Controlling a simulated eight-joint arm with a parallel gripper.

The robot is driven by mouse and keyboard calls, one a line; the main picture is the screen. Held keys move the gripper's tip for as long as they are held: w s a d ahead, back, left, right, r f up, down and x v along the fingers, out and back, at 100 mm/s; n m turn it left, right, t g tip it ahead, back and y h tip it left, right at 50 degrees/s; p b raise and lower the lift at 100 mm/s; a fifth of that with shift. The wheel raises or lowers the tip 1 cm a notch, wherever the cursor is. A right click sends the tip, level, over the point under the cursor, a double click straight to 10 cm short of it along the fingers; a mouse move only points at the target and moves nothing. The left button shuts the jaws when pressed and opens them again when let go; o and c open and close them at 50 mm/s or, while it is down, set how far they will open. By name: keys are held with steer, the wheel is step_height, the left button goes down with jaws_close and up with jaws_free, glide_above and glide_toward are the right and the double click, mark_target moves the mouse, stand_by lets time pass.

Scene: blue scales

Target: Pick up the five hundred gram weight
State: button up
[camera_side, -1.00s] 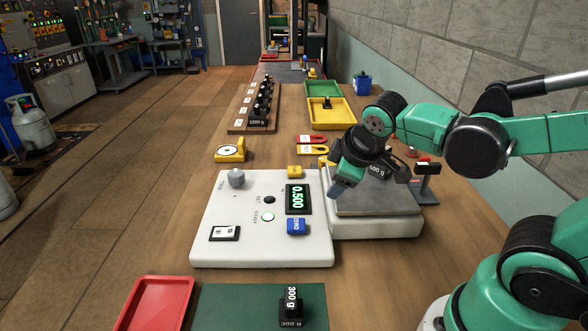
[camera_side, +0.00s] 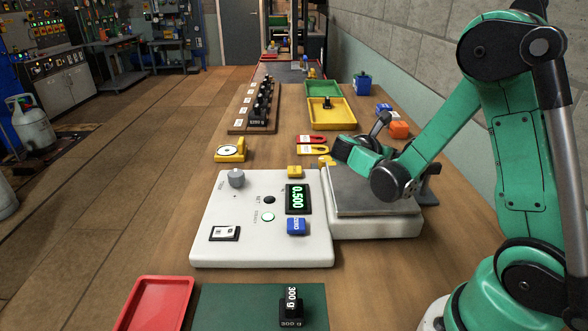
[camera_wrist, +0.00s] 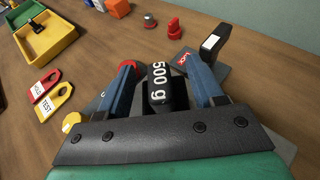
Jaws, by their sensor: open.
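The black five hundred gram weight (camera_wrist: 158,85), with "500 g" in white, shows in the wrist view between the two blue fingers of my gripper (camera_wrist: 161,72). The fingers are open, one on each side of it, and a gap shows at both sides. In the side view my arm hides the weight. My wrist is low over the grey pan (camera_side: 352,203) of the white scale (camera_side: 375,228). The scale's display (camera_side: 298,198) reads 0.500.
A 300 g weight (camera_side: 291,306) stands on a green mat (camera_side: 235,305) in front, beside a red tray (camera_side: 155,308). A wooden rack (camera_side: 238,121) of black weights and a yellow tray (camera_side: 332,121) are farther back. A small black-and-white post (camera_wrist: 214,42) stands close to the right finger.

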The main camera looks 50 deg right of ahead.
steer(key=shift+x, duration=0.75)
steer(key=shift+c, duration=0.2)
jaws_close()
stand_by(0.7)
